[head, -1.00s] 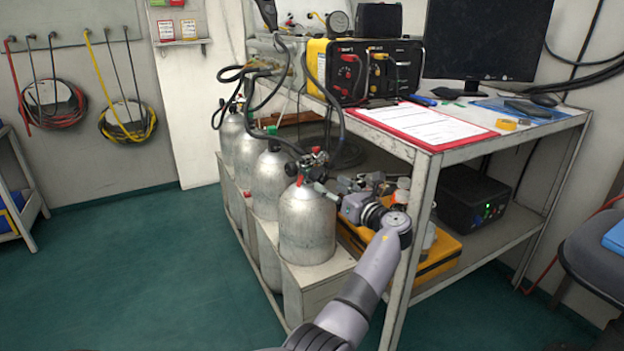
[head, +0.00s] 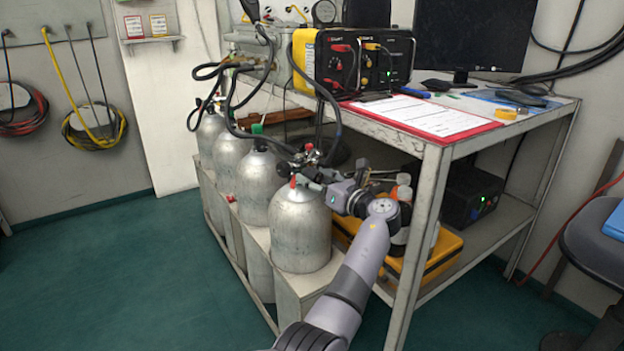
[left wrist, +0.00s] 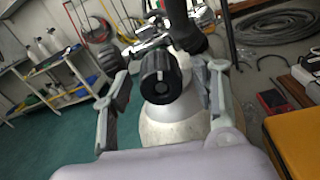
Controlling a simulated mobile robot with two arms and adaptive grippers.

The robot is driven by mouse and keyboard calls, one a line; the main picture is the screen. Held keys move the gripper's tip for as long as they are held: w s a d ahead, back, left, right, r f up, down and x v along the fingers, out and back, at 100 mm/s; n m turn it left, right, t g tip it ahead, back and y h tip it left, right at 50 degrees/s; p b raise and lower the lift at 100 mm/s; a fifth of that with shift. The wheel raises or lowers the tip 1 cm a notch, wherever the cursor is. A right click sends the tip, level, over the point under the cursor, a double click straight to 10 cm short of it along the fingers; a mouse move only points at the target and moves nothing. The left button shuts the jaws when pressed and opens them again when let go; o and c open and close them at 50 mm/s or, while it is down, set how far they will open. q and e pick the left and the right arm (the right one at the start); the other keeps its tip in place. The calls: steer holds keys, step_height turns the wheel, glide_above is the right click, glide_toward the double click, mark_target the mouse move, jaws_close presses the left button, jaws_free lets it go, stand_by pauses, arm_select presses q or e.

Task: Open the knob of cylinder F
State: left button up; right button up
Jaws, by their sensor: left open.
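The nearest silver cylinder (head: 300,232) stands at the front end of the row, with its valve and hose on top. I cannot read a letter on it. My left gripper (head: 318,178) is at the valve's right side, reaching in from the right of the cylinder. In the left wrist view the black knob (left wrist: 159,78) with a white mark faces the camera. The open fingers of my left gripper (left wrist: 166,76) stand on either side of it, with gaps visible. The cylinder's shoulder (left wrist: 175,128) shows below the knob. My right gripper is not in view.
More cylinders (head: 260,187) stand behind in a rack, with black hoses looping above. A metal table (head: 437,150) with a red clipboard (head: 425,117) is close on the right. A yellow case (head: 440,255) lies on its lower shelf. Green floor is clear at left.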

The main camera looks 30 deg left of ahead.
arm_select(q)
steer(key=shift+c, duration=0.3)
steer(key=c, duration=1.1)
